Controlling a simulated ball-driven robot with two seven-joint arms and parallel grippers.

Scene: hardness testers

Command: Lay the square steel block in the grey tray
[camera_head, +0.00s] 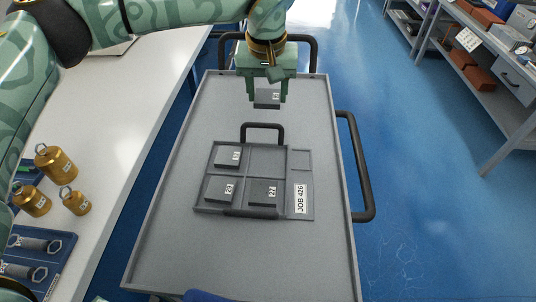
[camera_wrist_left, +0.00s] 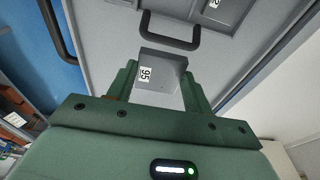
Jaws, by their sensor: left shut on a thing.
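The square steel block (camera_head: 266,99) is dark grey with a small white label. My left gripper (camera_head: 267,98) is shut on it and holds it beyond the tray's far handle. In the left wrist view the block (camera_wrist_left: 158,72) shows between the gripper's fingers (camera_wrist_left: 160,88). The grey tray (camera_head: 268,160) lies on the cart in the head view. Similar labelled blocks fill its far left (camera_head: 228,157), near left (camera_head: 220,190) and near right (camera_head: 263,192) compartments. Its far right compartment is empty. My right gripper is not in view.
The tray carries a "JOB 426" label (camera_head: 300,198) on its right side. The grey cart top (camera_head: 170,245) is clear around the tray. A white bench (camera_head: 110,130) with brass weights (camera_head: 55,162) stands left. Shelving (camera_head: 470,80) stands at far right across blue floor.

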